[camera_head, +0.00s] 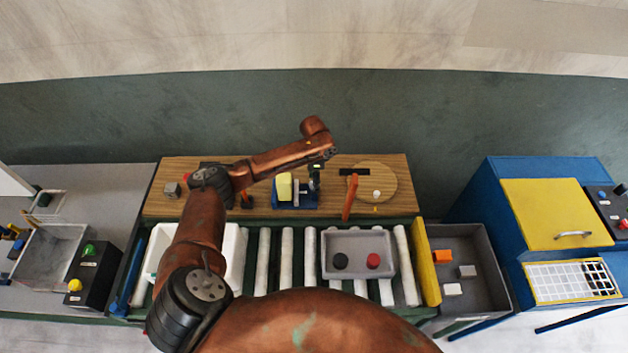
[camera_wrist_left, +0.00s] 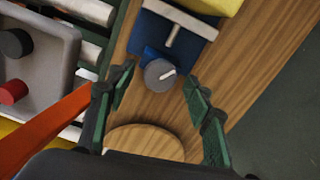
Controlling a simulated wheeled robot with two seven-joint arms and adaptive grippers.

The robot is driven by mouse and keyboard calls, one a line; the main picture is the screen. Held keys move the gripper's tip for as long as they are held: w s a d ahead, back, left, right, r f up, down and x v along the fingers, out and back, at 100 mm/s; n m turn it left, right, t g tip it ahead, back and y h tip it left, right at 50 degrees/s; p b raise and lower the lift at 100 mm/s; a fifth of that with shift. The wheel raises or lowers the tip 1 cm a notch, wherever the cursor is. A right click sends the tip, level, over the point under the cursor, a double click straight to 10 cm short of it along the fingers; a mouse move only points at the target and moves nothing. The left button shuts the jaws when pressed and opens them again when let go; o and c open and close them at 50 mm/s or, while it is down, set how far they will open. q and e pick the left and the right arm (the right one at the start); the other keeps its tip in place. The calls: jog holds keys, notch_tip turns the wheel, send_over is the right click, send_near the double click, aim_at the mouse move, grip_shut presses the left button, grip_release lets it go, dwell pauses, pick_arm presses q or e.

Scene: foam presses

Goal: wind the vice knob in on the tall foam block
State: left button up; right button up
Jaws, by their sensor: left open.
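The vice has a blue base (camera_head: 296,206) on the wooden bench, with a yellow foam block (camera_head: 284,187) in it. In the left wrist view the block (camera_wrist_left: 212,4) shows only at the top edge, beyond the pale vice jaw (camera_wrist_left: 182,16). The round grey vice knob (camera_wrist_left: 160,73), with a white mark, faces my camera. My left gripper (camera_head: 316,183) is over the right end of the vice. In its wrist view the open green fingers (camera_wrist_left: 157,88) stand on either side of the knob, apart from it. My right gripper is not in view.
An orange upright bar (camera_head: 350,197) and a round wooden disc (camera_head: 386,177) stand right of the vice. A grey tray (camera_head: 358,238) with a black and a red piece sits on the rollers in front. Bare wood lies beside the vice in the wrist view.

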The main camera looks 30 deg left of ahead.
pick_arm(q)
jog(key=shift+f, duration=0.3)
jog(key=shift+c, duration=0.7)
jog(key=c, duration=1)
jog(key=shift+m, duration=0.3)
